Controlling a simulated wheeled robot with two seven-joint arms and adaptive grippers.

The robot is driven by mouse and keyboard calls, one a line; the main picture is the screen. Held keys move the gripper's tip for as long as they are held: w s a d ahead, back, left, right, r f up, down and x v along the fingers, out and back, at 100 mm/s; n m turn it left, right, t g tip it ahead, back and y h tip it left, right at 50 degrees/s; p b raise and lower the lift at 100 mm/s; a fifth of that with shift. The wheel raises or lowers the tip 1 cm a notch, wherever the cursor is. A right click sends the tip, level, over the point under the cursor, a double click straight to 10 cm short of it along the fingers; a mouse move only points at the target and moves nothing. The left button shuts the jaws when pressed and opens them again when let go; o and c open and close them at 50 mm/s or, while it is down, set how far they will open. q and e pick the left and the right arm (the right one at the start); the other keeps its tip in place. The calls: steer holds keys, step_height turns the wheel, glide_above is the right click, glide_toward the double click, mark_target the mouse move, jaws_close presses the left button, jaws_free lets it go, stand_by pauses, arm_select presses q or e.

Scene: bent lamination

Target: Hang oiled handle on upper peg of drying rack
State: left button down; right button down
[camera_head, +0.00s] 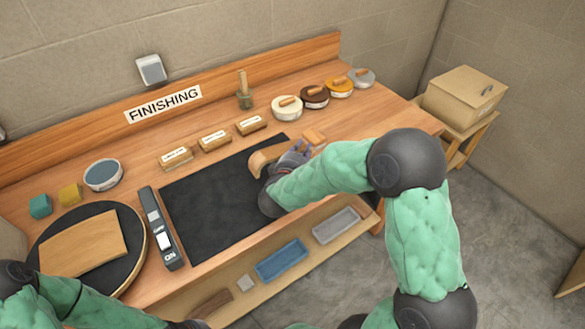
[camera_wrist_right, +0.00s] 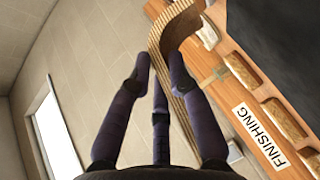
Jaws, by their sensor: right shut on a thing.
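My right gripper (camera_head: 288,158) is over the back right part of the black mat (camera_head: 205,205) in the head view. It is shut on a curved, light wooden handle (camera_head: 258,162), which extends to the left of the fingers. In the right wrist view the handle (camera_wrist_right: 180,28) shows striped laminations and a bent end, at the fingertips of the gripper (camera_wrist_right: 158,68). The exact contact is partly hidden. I cannot make out a drying rack or its pegs in either view. My left arm crosses the bottom left corner, with its gripper out of view.
Several labelled blocks (camera_head: 215,140) and round tins (camera_head: 314,97) line the bench back below the FINISHING sign (camera_head: 163,104). A switch box (camera_head: 160,228) and a round black disc with a board (camera_head: 85,246) are left. A cardboard box (camera_head: 464,96) stands right.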

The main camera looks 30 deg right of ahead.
steer(key=a+f, duration=0.1)
steer(key=w+a+f+b, duration=0.1)
steer(key=f, duration=0.1)
steer(key=shift+w+a+f, duration=0.1)
steer(key=shift+a+f, duration=0.05)
steer(key=shift+a, duration=0.05)
step_height(320, 180, down, 2)
steer(key=shift+f+b, duration=0.15)
steer(key=shift+b, duration=0.3)
steer(key=shift+f, duration=0.2)
steer(key=c, duration=1.1)
jaws_free()
steer(key=shift+c, duration=0.2)
